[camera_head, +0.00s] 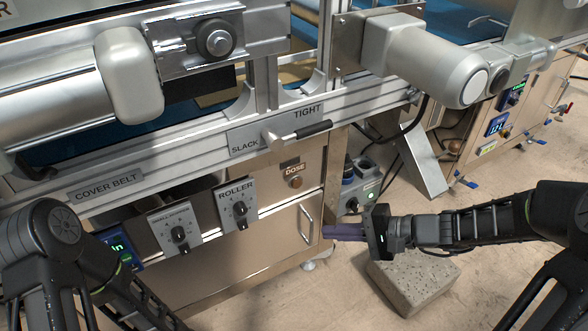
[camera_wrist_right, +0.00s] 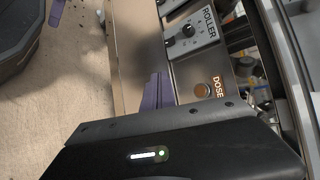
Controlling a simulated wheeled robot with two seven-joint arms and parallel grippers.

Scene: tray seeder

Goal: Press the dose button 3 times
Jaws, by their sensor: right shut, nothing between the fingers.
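The dose button (camera_head: 296,182) is a small round brownish knob on the metal cabinet front, below the DOSE label. It also shows in the right wrist view (camera_wrist_right: 201,89), beside its label. My right gripper (camera_head: 326,232) has purple fingers and is shut and empty. In the head view it is below and to the right of the button, near the right edge of the drawer front. In the right wrist view its fingers (camera_wrist_right: 157,90) point toward the cabinet, apart from the button. My left arm shows at the lower left of the head view; its gripper is out of that view.
The ROLLER knob (camera_head: 239,209) and another dial (camera_head: 179,234) stick out left of the button. The SLACK/TIGHT lever (camera_head: 302,132) is above it. A drawer handle (camera_head: 306,227) sits below. A concrete block (camera_head: 412,281) lies on the floor under my right arm.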

